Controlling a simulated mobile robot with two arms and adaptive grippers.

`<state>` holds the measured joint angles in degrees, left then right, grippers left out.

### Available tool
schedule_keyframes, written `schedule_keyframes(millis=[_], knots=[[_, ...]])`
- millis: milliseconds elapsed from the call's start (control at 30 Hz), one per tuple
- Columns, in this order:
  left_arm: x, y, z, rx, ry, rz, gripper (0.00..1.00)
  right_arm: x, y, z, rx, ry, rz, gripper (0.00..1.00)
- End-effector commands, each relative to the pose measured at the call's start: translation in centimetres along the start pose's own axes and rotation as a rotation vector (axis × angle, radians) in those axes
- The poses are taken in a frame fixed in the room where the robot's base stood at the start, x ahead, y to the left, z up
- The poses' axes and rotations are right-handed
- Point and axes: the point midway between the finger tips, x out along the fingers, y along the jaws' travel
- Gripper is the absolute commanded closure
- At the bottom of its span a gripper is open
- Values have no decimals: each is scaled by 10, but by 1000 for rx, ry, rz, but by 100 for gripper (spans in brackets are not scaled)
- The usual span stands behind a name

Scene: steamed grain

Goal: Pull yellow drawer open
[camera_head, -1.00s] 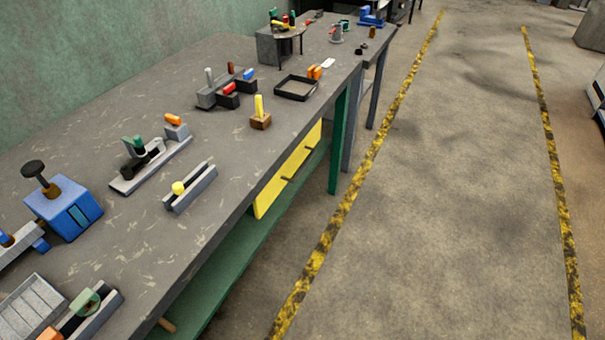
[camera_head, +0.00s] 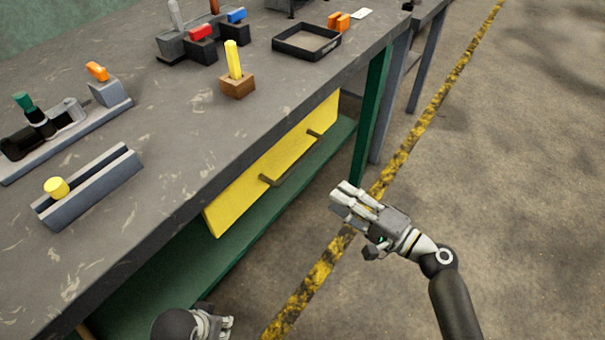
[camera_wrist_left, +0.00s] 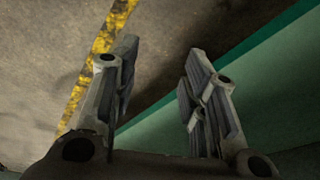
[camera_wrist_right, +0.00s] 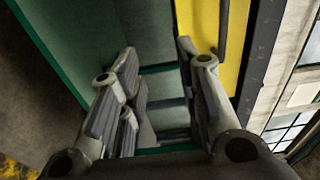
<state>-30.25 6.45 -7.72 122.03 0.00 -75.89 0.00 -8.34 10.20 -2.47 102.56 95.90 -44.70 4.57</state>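The yellow drawer (camera_head: 262,181) sits under the workbench top and looks closed, with a dark bar handle (camera_head: 290,158) across its front. My right gripper (camera_head: 345,203) is to the right of the drawer front and apart from the handle. In the right wrist view its fingers (camera_wrist_right: 158,98) are apart and empty, with the drawer (camera_wrist_right: 232,40) and part of the handle (camera_wrist_right: 222,30) beyond at upper right. My left gripper (camera_head: 226,326) is low at the bottom edge in the head view, mostly hidden. In the left wrist view its fingers (camera_wrist_left: 158,85) are apart with nothing between them.
The workbench top (camera_head: 165,165) holds a yellow peg in a wooden block (camera_head: 238,87), a black tray (camera_head: 306,42) and a grey rail with a yellow knob (camera_head: 88,190). A green shelf (camera_head: 150,275) and green leg (camera_head: 371,115) are below. The floor at right is clear.

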Motion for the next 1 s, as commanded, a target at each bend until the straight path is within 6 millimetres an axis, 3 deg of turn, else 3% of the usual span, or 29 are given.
schedule_keyframes(millis=[133,300,800,1000], knots=[[-15,-1,-2,-2,16,-3,60,-2,-44,10,12,-59,-145,68],[-23,-1,-3,-2,17,-3,60,0,-67,15,20,-85,-202,68],[12,1,3,0,-1,1,60,82,-85,22,22,-84,-202,68],[18,1,4,1,-3,1,60,98,-87,23,22,-83,-199,68]])
